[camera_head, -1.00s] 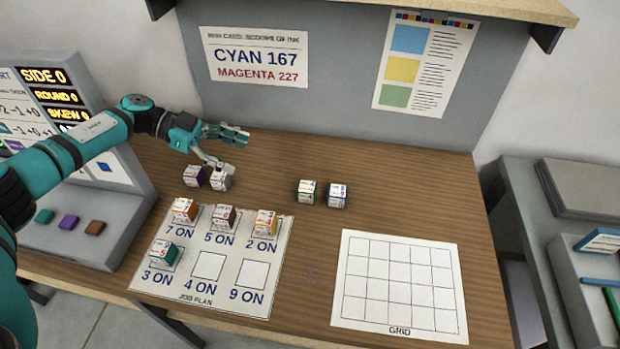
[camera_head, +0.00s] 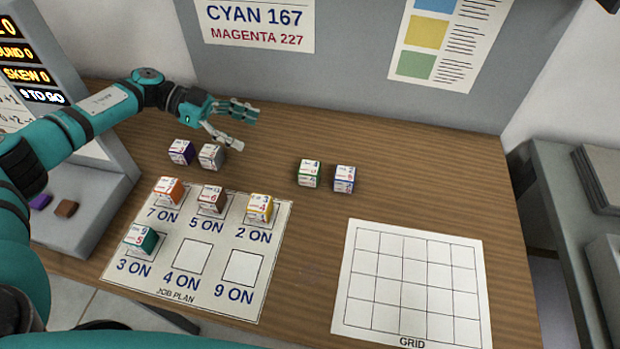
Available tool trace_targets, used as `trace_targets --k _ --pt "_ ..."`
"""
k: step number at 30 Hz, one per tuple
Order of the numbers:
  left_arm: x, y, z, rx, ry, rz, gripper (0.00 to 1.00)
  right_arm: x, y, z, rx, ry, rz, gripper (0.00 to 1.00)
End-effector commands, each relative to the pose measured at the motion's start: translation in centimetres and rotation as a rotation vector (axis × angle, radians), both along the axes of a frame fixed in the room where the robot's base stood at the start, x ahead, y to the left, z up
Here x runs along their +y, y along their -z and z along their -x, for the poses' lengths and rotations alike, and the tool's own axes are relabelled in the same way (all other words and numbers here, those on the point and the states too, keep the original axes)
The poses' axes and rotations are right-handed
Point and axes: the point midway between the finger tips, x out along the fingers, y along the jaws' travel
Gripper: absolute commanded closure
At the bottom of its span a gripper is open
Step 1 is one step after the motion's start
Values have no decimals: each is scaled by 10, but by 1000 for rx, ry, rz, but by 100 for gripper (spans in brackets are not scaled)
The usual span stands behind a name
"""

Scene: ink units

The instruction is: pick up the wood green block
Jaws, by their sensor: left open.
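The green block (camera_head: 308,173), a small cube with white printed labels and green edges, sits on the bare wooden table right of the middle. It stands beside a blue block (camera_head: 344,179), with a narrow gap. My left gripper (camera_head: 247,131) is open and empty, its fingers pointing right, to the left of and behind the green block. It is clearly apart from that block. My right gripper is not in view.
A purple block (camera_head: 181,152) and a grey block (camera_head: 211,157) stand close below my left gripper. The job plan sheet (camera_head: 182,285) holds orange, brown, yellow and teal blocks. The grid sheet (camera_head: 408,290) is empty. A score console (camera_head: 85,205) stands left.

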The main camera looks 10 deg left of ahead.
Motion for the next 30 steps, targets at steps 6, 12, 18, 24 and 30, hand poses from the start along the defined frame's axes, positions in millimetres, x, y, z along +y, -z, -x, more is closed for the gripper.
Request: trace_targets --k 6,12,18,24,30 --pt "-5 18 0 1 2 1 29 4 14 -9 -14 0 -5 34" --pt "-39 29 1 3 4 2 29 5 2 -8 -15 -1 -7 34" --pt "-80 46 1 3 4 2 29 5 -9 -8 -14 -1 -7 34" --pt "-107 59 0 1 2 1 29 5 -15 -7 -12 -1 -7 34" --pt "-117 66 1 1 1 0 29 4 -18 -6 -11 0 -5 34"
